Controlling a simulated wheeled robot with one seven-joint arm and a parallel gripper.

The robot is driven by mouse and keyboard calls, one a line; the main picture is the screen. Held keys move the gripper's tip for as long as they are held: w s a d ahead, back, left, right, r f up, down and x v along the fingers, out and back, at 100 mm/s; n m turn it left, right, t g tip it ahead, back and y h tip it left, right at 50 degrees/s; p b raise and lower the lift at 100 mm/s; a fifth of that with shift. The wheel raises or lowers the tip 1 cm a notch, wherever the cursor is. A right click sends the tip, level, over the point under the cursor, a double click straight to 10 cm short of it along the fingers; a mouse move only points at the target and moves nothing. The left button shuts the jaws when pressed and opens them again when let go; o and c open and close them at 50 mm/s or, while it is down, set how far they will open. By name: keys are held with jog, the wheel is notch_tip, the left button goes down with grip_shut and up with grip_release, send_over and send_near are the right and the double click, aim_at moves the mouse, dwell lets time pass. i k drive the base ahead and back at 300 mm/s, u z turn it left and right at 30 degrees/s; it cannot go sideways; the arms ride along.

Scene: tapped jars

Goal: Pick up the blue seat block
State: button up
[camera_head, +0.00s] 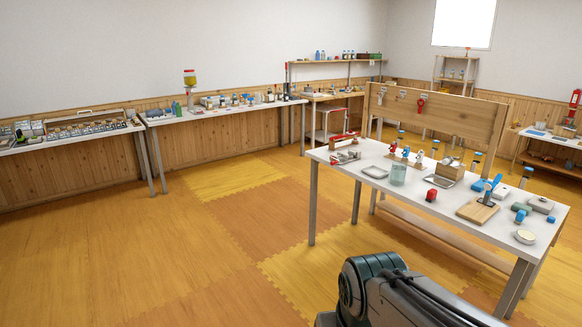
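Several small blue things are on the white table at right, too small to tell which is the blue seat block. A blue block-like piece (520,216) lies near the right end, left of a white bowl (526,237). Another small blue piece (550,219) is at the right edge. My gripper is out of view; only a dark part of my arm shows at the bottom, in front of the table.
The white table (452,206) also holds a red block (431,195), a glass container (398,175), a grey box (540,204) and a wooden box (450,169). A wooden board with hanging tools (440,115) stands behind. Open floor (200,255) lies left; crowded benches line the walls.

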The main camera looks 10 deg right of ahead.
aim_at(478, 187)
jog(key=z, duration=0.3)
jog(key=i, duration=1.9)
jog(key=z, duration=1.5)
jog(key=i, duration=1.65)
jog(key=z, duration=0.85)
